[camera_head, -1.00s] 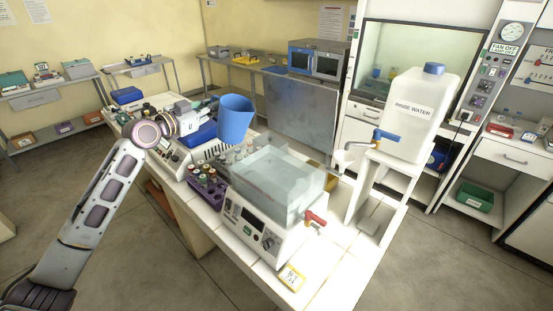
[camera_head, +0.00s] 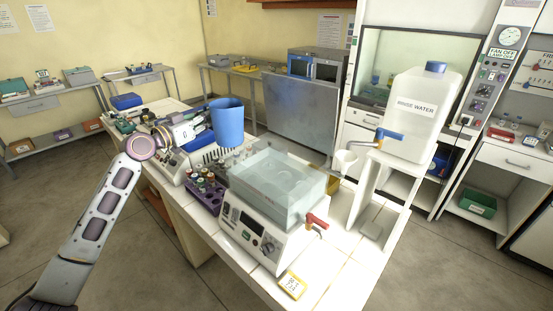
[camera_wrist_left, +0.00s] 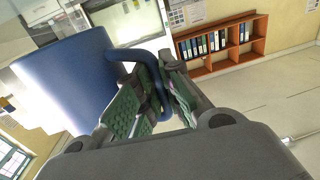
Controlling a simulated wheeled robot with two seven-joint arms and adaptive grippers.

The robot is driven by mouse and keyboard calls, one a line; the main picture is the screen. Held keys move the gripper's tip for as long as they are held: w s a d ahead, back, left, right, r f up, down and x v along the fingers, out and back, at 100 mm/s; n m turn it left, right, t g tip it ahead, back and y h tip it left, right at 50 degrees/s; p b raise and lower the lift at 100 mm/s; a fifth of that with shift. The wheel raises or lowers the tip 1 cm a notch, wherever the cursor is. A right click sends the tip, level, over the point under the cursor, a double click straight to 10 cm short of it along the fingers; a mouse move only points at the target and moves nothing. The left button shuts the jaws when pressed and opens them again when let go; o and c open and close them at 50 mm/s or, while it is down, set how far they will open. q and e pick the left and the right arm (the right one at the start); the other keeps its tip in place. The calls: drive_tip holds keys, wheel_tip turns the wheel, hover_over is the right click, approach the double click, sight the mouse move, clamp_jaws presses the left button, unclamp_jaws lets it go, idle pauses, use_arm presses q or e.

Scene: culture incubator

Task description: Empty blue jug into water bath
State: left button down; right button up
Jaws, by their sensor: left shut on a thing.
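The blue jug (camera_head: 227,122) is held upright in the air above the bench, behind and left of the water bath. My left gripper (camera_head: 203,124) is shut on the jug's handle, and the jug also shows in the left wrist view (camera_wrist_left: 62,80). The green finger pads of the left gripper (camera_wrist_left: 155,98) close around the handle there. The water bath (camera_head: 262,225) stands on the bench with a clear, open-topped tank and a red tap on its right. The inside of the jug is hidden from the head camera. My right gripper is out of view.
A purple rack of capped bottles (camera_head: 205,191) sits left of the bath. A white carboy marked rinse water (camera_head: 420,112) stands on a white stand at right, with a small white cup (camera_head: 345,161) by its tap.

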use_arm(q)
drive_tip(key=shift+r, duration=0.15)
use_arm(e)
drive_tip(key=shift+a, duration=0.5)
use_arm(q)
drive_tip(key=shift+r+p, duration=1.45)
drive_tip(key=shift+r, duration=0.95)
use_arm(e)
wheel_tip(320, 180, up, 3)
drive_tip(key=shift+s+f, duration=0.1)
